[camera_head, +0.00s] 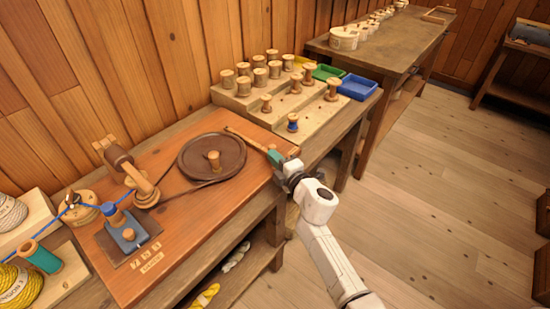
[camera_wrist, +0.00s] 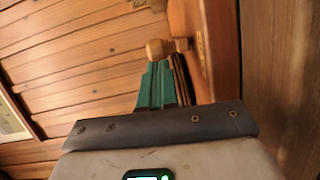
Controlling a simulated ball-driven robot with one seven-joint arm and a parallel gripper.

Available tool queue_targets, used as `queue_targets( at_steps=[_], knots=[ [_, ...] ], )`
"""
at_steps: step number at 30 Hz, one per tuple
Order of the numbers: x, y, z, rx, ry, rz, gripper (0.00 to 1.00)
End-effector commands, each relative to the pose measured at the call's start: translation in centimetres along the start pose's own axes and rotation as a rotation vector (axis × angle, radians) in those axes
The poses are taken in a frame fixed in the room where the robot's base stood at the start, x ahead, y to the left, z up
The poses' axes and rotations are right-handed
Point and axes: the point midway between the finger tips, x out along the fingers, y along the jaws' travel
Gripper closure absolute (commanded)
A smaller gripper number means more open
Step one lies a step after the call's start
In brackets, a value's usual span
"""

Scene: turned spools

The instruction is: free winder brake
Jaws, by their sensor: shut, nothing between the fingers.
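The winder stands on a reddish wooden board (camera_head: 190,235). A blue block with a blue knob (camera_head: 128,236) sits near the front left. A slim wooden bar (camera_head: 246,138) runs from the disc's right side to my gripper (camera_head: 277,158). My gripper's green fingers (camera_wrist: 158,85) are shut and empty in the wrist view. A faceted wooden knob (camera_wrist: 158,48) shows just past the tips; contact cannot be told. Which part is the brake is unclear.
A stepped rack (camera_head: 290,102) with several spools stands behind my gripper, with green (camera_head: 327,72) and blue trays (camera_head: 357,87). Yellow rope coils (camera_head: 18,285) and a green spool (camera_head: 42,258) lie at left. Open floor (camera_head: 440,180) lies to the right.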

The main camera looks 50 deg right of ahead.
Motion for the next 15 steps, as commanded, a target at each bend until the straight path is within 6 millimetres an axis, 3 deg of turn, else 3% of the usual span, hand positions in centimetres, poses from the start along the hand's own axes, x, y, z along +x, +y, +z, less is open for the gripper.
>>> queue_targets(
  at_steps=[5,15],
  knots=[
    [0.2,0.2,0.6,0.001,-0.001,0.0,1.0],
    [2.8,0.7,7.3,0.0,-0.003,0.002,1.0]
  ],
)
